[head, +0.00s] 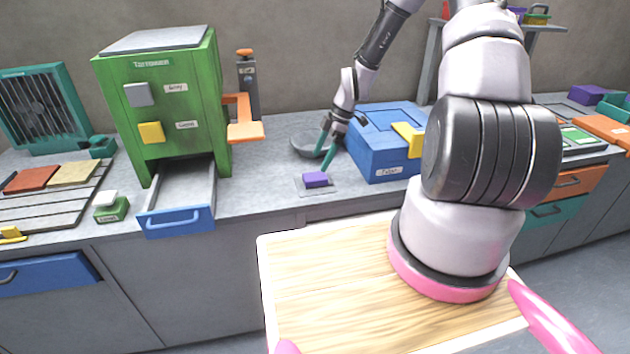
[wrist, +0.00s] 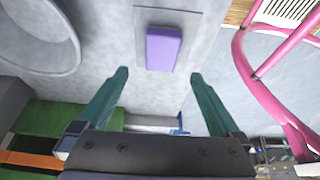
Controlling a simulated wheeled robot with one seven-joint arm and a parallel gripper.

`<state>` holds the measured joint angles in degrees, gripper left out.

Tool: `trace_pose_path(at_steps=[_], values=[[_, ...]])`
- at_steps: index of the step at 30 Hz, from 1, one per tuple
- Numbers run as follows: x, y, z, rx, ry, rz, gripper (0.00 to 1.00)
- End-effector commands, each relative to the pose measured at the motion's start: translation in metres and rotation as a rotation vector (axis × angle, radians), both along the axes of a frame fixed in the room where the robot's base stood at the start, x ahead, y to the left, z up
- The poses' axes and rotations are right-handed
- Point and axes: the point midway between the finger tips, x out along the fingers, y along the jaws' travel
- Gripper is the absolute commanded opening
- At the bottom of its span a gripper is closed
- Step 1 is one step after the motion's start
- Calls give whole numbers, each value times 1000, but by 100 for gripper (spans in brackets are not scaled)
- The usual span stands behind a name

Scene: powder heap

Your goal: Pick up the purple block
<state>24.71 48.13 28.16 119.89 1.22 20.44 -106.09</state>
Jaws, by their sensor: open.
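My gripper (head: 326,150) has teal fingers and is above the counter just behind the block. In the wrist view my gripper (wrist: 158,74) is open, with nothing between its fingers. I cannot tell its exact height above the counter.
A blue box (head: 385,158) with a yellow latch stands right of the block. A grey round dish (head: 303,147) lies behind my gripper. A green machine (head: 160,100) with an open blue-fronted drawer (head: 176,222) stands left. Counter between drawer and block is clear.

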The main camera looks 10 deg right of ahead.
Motion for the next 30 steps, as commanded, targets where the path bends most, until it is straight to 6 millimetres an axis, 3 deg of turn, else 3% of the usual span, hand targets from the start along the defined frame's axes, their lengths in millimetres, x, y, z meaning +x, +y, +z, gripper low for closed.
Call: trace_pose_path(at_steps=[18, 26, 30], values=[[-2, 26, -65, -1, 1, -1, 100], [-1, 27, -67, -1, -1, -3, 100], [-1, 27, -67, -1, 0, -2, 46]])
